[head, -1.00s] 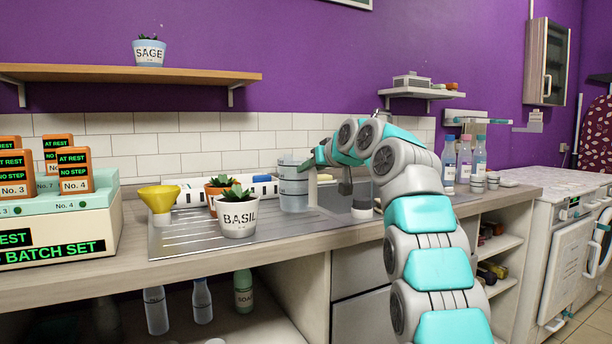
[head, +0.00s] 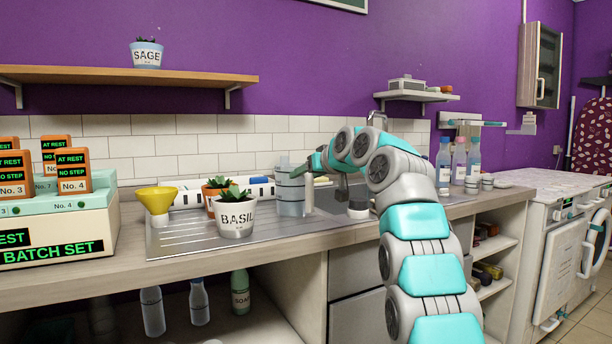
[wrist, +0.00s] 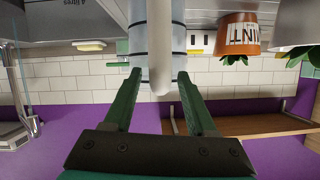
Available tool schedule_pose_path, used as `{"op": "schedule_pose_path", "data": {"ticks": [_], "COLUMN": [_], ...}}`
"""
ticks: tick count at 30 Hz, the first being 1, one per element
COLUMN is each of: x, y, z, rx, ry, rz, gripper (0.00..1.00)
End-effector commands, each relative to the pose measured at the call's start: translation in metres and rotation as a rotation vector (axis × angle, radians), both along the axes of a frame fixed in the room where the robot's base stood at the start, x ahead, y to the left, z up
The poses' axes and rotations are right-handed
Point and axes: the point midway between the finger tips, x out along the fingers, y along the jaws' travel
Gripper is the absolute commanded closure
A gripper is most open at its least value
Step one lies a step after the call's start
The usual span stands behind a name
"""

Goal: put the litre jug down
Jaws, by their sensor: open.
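The litre jug (head: 290,198), pale and translucent with dark bands, stands upright at the right end of the drainer (head: 185,240), beside the sink bowl. It appears to rest on the metal. My gripper (head: 298,171) is at its upper part, reaching in from the right. In the wrist view, which is upside down, my gripper (wrist: 159,84) is open, with one green finger on each side of the jug (wrist: 140,45) and its pale handle. The jug's base is cut off there, and I cannot tell whether a finger touches it.
The basil pot (head: 236,218), a terracotta pot (head: 213,187) and a yellow funnel (head: 157,198) stand left of the jug. The sink is to the right, partly behind my arm. Bottles (head: 459,163) stand farther right.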

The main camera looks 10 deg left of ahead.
Motion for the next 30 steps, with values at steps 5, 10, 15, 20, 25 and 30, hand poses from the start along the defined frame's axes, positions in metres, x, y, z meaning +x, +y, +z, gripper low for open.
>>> {"op": "schedule_pose_path", "data": {"ticks": [5,10,15,20,25,30], "x": [-0.003,-0.015,-0.036,-0.057,-0.078,-0.089], "y": [-0.003,-0.012,-0.026,-0.041,-0.058,-0.066], "z": [0.002,0.007,0.016,0.027,0.039,0.045], "rx": [0.0,0.001,0.0,0.0,0.002,0.001], "ry": [-0.001,-0.002,-0.001,-0.001,-0.002,-0.002], "rz": [-0.001,-0.001,-0.001,0.0,-0.002,0.0], "gripper": [0.43,0.43,0.43,0.43,0.43,0.43]}}
